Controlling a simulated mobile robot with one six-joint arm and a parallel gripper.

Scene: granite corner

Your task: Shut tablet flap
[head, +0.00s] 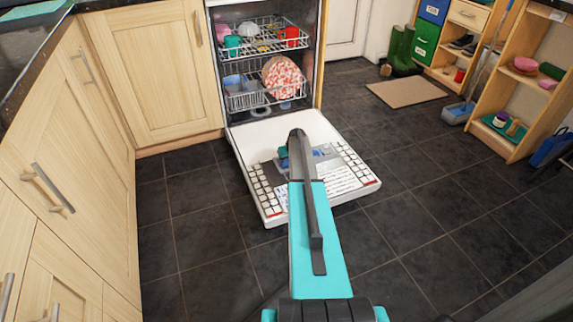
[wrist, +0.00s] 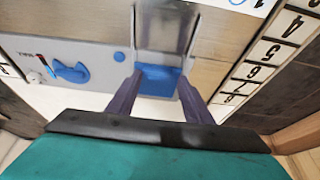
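The dishwasher door (head: 270,130) is folded down, with the detergent dispenser (wrist: 95,62) set in its inner face. In the wrist view the dispenser is a grey panel with a blue knob (wrist: 72,72). A clear grey tablet flap (wrist: 166,28) stands away from the blue tablet compartment (wrist: 160,82), which shows uncovered. My gripper (wrist: 158,84) has its two dark fingers apart, one to each side of the compartment, with nothing between them. Whether the fingers touch the panel is unclear. In the head view my arm hides the fingers and much of the dispenser.
Loaded racks, upper (head: 262,38) and lower (head: 262,90), sit inside the dishwasher. Wooden cabinets (head: 155,70) stand to the left. A shelf unit (head: 520,85) and green boots (head: 400,48) stand at the right. The dark tiled floor (head: 420,215) right of the door is clear.

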